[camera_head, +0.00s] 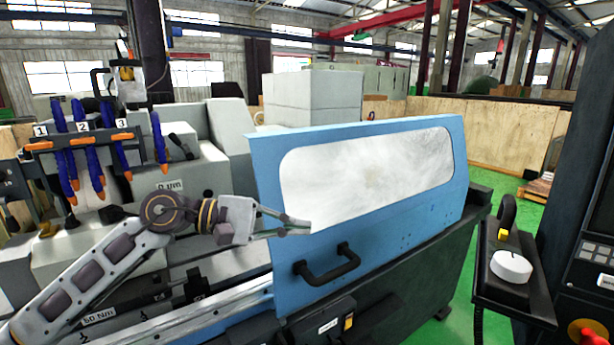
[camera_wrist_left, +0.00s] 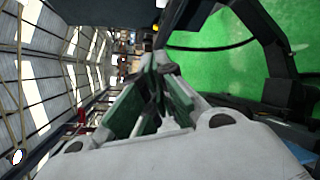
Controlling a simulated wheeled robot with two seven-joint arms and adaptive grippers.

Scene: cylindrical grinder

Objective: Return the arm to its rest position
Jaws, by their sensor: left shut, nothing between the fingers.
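My left gripper (camera_head: 297,228) is in front of the blue sliding door (camera_head: 262,165) of the grinder. It points to the right, above and left of the door's black handle (camera_head: 327,266). It is shut and empty. In the left wrist view its green-padded fingers (camera_wrist_left: 157,72) come together near the middle. My left arm reaches in from the lower left, bent at the wrist. I cannot tell whether the fingertips touch the door. My right gripper does not show.
Orange-tipped blue coolant hoses (camera_head: 75,150) hang at the left. A black side tray (camera_head: 512,300) with a white round object (camera_head: 511,266) stands at the right, near a dark control cabinet (camera_head: 585,180). Green floor (camera_head: 462,312) shows between the machine and the tray.

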